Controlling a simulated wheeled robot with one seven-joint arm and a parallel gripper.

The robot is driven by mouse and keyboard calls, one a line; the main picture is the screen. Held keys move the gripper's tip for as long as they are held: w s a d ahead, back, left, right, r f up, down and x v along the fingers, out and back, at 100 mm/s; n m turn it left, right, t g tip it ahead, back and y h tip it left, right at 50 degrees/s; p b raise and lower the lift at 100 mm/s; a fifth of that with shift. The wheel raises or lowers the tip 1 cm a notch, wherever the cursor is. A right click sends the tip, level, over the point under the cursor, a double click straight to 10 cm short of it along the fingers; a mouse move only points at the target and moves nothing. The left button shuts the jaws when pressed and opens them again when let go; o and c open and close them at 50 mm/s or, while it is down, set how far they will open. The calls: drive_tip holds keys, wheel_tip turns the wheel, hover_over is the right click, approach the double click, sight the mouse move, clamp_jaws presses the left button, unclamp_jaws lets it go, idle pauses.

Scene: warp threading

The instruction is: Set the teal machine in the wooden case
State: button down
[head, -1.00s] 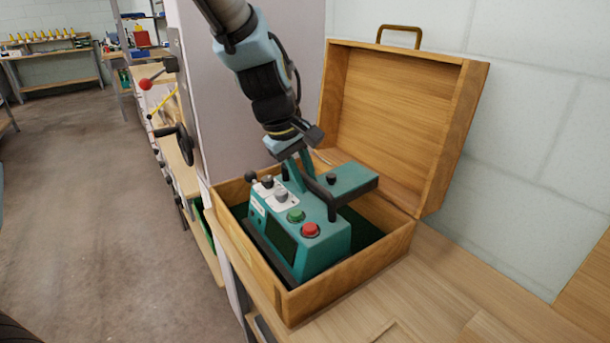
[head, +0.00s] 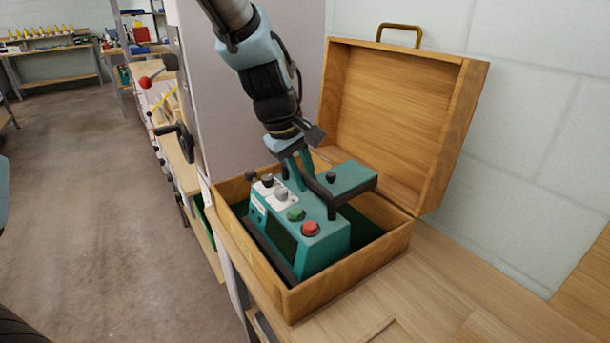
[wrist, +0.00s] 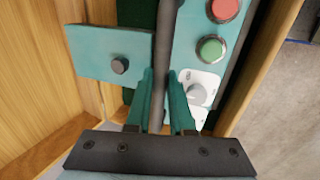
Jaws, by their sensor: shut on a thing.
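The teal machine (head: 320,246) has a red button, a green button, a white panel with knobs and a dark handle bar. In the head view it sits inside the open wooden case (head: 350,289), within its walls. Whether its base rests flat on the case's dark green lining is hidden. My gripper (head: 297,168) comes down from above and is shut on the machine's dark handle bar. In the wrist view the gripper's teal fingers (wrist: 162,105) are on both sides of that bar, and the machine (wrist: 201,45) lies beneath.
The case's lid (head: 390,115) stands open at the back, near a pale block wall. The case is on a wooden bench (head: 455,295), with clear top to the right. A grey panel (head: 225,110) and a hand wheel (head: 183,143) stand to the left.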

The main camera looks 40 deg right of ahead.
drive_tip(key=shift+y+p, duration=0.4)
drive_tip(key=shift+p, duration=1.3)
drive_tip(key=shift+w+a+r, duration=0.1)
drive_tip(key=shift+a+r, duration=0.05)
drive_tip(key=shift+a, duration=0.45)
idle(0.9)
drive_tip(key=shift+a+f, duration=0.15)
drive_tip(key=shift+f, duration=0.05)
idle(0.5)
drive_tip(key=shift+f, duration=0.4)
idle(1.1)
drive_tip(key=shift+d+f+y+p, duration=0.2)
drive_tip(key=shift+d+y+p, duration=0.15)
drive_tip(key=shift+p, duration=0.65)
idle(0.4)
drive_tip(key=shift+d+f+y+p, duration=0.25)
drive_tip(key=shift+f+p, duration=0.15)
drive_tip(key=shift+p, duration=0.7)
